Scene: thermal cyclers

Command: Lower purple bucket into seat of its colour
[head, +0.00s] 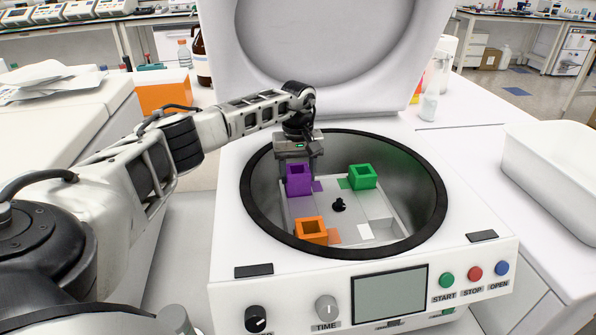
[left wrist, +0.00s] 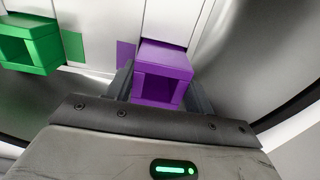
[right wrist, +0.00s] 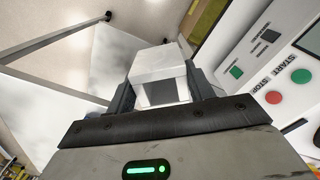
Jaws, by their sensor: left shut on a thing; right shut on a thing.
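The purple bucket (head: 299,180), a square open box, is at the back left of the rotor (head: 345,192) inside the round chamber. My left gripper (head: 299,158) reaches down from behind and is shut on it. The left wrist view shows the bucket (left wrist: 163,74) between the fingers (left wrist: 160,92), at a rotor slot beside a purple colour patch (left wrist: 125,52). I cannot tell whether it rests fully in the seat. My right gripper (right wrist: 164,98) shows only in the right wrist view, shut on a white bucket (right wrist: 162,72).
A green bucket (head: 362,176) sits at the back right of the rotor and an orange bucket (head: 311,230) at the front left. The front right place, by a white patch (head: 365,232), is empty. A black hub (head: 339,204) stands mid-rotor. The dark chamber rim (head: 443,205) surrounds everything; the lid (head: 325,50) is raised.

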